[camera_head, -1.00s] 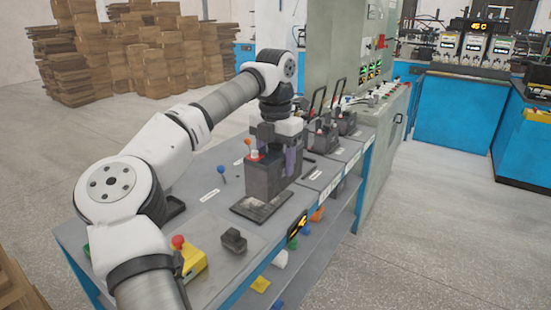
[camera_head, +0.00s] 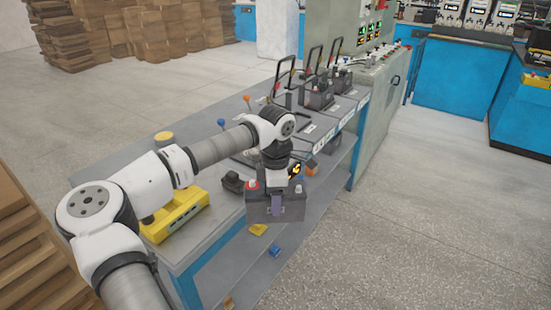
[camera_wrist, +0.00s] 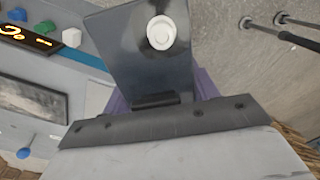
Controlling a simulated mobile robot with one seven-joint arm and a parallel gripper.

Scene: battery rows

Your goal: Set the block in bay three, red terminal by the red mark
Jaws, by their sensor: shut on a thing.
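My gripper (camera_head: 277,192) is shut on a dark grey battery block (camera_head: 290,212). It holds the block upright in front of the bench's front edge. The block has a red terminal (camera_head: 251,184) on its left end in the head view. In the wrist view the block (camera_wrist: 125,55) shows a pale round terminal (camera_wrist: 160,32), with purple finger pads (camera_wrist: 206,86) beside it. Labelled bays line the bench top (camera_head: 215,240). Which is bay three I cannot tell. Its red mark is not clearly visible.
Other dark batteries (camera_head: 318,97) with raised black handles stand farther along the bench. A yellow box (camera_head: 175,213) and a small dark block (camera_head: 232,181) sit at the near end. Blue (camera_head: 221,122) and orange-topped pins stand up. Open floor (camera_head: 400,230) lies right.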

